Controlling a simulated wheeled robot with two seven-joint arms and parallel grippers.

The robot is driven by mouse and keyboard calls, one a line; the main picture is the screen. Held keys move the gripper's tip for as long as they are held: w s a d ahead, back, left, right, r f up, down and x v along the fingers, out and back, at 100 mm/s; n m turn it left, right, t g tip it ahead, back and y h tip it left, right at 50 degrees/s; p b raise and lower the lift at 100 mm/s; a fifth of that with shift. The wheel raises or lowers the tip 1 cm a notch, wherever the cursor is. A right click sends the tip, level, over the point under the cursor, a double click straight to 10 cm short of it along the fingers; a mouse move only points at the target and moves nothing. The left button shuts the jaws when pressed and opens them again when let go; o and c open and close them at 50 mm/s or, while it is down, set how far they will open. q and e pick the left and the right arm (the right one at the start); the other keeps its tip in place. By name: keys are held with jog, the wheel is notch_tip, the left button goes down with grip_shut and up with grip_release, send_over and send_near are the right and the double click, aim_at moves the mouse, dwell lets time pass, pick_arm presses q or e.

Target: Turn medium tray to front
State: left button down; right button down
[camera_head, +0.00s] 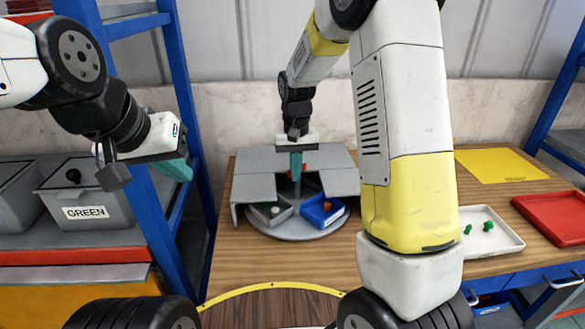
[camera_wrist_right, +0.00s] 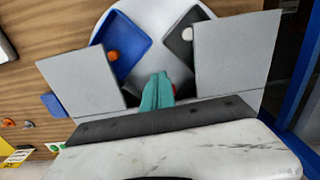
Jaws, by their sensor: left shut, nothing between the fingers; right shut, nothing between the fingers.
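A round grey turntable (camera_head: 300,230) with grey cover panels (camera_head: 255,187) stands on the wooden table. In its front opening sit a dark grey tray (camera_head: 283,213) with a white piece and a blue tray (camera_head: 332,213) with an orange piece. Both trays also show in the right wrist view, blue (camera_wrist_right: 122,30) and dark grey (camera_wrist_right: 180,42). I cannot tell which tray is the medium one. My right gripper (camera_head: 296,172) is shut and empty, pointing down over the turntable's middle; its teal fingers (camera_wrist_right: 157,92) partly hide something red there. My left gripper (camera_head: 178,170) is shut and empty, left of the table.
A white tray (camera_head: 507,241) with green pieces, a red tray (camera_head: 555,222) and a yellow sheet (camera_head: 498,166) lie at the table's right. A grey bin (camera_head: 88,205) labelled GREEN stands on the left shelf. A blue rack post (camera_head: 150,215) stands near my left gripper.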

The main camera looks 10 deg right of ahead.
jog(key=m, duration=0.2)
jog(key=a+m, duration=0.1)
jog(key=m, duration=0.1)
jog(key=w+m, duration=0.1)
jog(key=m, duration=0.1)
jog(key=shift+a+m, duration=0.3)
jog(key=shift+a, duration=0.05)
notch_tip(320, 180, up, 6)
jog(key=shift+s, duration=0.45)
dwell(0.3)
